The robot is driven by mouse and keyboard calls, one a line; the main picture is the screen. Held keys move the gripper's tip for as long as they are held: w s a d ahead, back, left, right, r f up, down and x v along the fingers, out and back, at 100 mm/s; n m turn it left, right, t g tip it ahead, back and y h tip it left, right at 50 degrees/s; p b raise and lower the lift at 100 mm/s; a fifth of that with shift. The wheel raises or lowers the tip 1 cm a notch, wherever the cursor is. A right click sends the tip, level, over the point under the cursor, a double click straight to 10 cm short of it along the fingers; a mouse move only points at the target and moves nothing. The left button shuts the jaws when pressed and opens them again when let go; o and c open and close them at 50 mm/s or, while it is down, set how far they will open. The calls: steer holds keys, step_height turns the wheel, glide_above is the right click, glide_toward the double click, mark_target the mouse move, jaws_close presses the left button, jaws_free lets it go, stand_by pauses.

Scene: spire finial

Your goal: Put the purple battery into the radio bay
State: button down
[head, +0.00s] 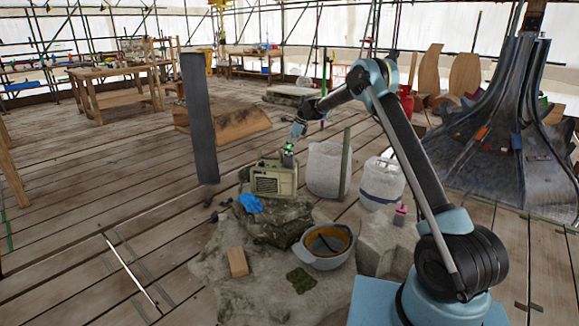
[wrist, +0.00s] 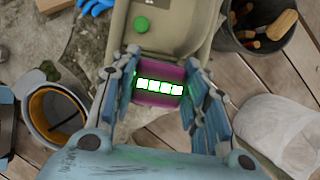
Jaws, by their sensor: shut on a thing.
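The radio (head: 268,181) is an olive-tan box with a slatted front, standing upright on a stone block. In the wrist view, part of the radio's body (wrist: 172,32), with a round green knob, shows just beyond my fingertips. My gripper (head: 289,149) is at the top of the radio. In the wrist view my gripper (wrist: 160,76) is shut on the purple battery (wrist: 158,100), whose face has a row of glowing white squares edged in green. The battery overlaps the radio there. The bay opening is hidden, and I cannot tell whether the battery is inside it.
A grey bucket (head: 324,258) with an orange inner rim and a blue glove (head: 250,203) are near the radio. A dark upright post (head: 200,118) rises at left. Open plank floor lies left.

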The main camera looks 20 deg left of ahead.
mark_target(289, 159)
steer(key=shift+f, duration=3.35)
steer(key=c, duration=0.9)
jaws_free()
steer(key=shift+c, duration=0.2)
steer(key=shift+r, duration=0.1)
steer(key=v, duration=1.2)
